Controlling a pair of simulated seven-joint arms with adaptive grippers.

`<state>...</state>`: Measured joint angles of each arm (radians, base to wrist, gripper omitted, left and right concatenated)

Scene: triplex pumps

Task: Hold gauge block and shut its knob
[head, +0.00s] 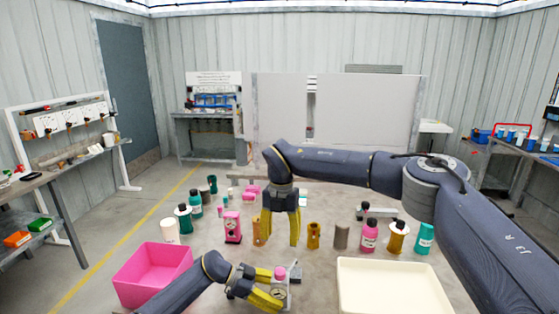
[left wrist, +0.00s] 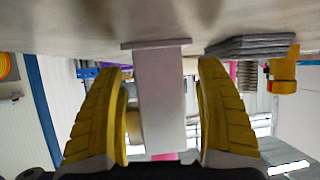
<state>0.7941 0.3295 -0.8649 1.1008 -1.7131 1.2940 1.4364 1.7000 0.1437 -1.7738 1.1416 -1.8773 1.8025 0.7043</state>
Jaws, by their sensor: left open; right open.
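The gauge block (head: 287,297) is a small grey block with a round dial, near the front middle of the table in the head view. A pink knob (head: 280,273) sits on top of it. My left gripper (head: 275,287) is open, with its yellow fingers around the block. In the left wrist view the pale block (left wrist: 160,100) stands between the two open fingers (left wrist: 161,100), with gaps visible at both sides. My right gripper (head: 281,238) is open and empty, pointing down behind the block. The knob is not clearly seen in the left wrist view.
A pink bin (head: 150,278) lies at the left and a cream tray (head: 390,285) at the right. A pink gauge-faced piece (head: 232,228) and several bottles and cylinders stand behind, including an orange cylinder (head: 313,236) close to my right gripper.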

